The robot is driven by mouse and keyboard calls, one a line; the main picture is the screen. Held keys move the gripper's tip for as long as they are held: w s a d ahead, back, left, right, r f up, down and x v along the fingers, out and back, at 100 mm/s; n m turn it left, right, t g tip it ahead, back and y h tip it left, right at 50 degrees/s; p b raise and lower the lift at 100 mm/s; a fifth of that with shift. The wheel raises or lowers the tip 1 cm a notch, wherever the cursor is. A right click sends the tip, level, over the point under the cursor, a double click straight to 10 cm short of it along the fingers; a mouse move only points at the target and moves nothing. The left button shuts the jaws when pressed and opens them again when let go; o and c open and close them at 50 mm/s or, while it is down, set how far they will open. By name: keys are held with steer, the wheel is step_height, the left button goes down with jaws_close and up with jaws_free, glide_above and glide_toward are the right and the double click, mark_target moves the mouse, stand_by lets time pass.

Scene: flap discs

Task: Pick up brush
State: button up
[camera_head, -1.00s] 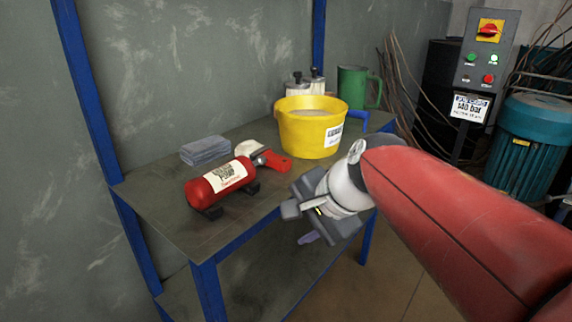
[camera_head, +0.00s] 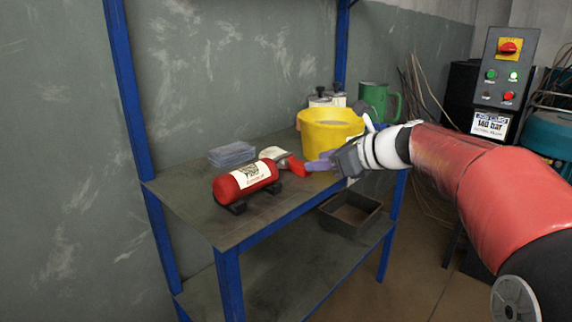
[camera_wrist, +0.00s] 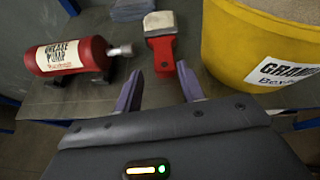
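The brush has cream bristles and a red handle and lies on the table; in the head view its bristle end (camera_head: 272,153) is partly behind the red grease pump. In the wrist view the brush (camera_wrist: 163,50) is just beyond the fingertips, bristles pointing away and handle towards me. My gripper (camera_head: 322,163) is over the table's front edge, in front of the yellow bucket and near the handle. In the wrist view my gripper (camera_wrist: 160,77) is open, its purple fingers spread. Nothing is held.
The red grease pump (camera_head: 245,181) lies left of the brush, and the yellow bucket (camera_head: 322,130) stands close on the right. Folded grey cloths (camera_head: 232,154) lie behind. A green mug (camera_head: 374,97) stands at the back right. A dark bin (camera_head: 350,213) sits on the lower shelf.

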mark_target(297, 162)
steer(key=shift+w+a+m, duration=0.1)
steer(key=shift+w+m, duration=0.3)
steer(key=shift+w, duration=0.15)
steer(key=shift+w+a+y, duration=0.25)
steer(key=shift+y, duration=0.05)
steer(key=b+x, duration=0.1)
steer(key=x, duration=0.6)
steer(key=shift+s+f, duration=0.1)
steer(key=shift+f, duration=0.15)
steer(key=c, duration=0.7)
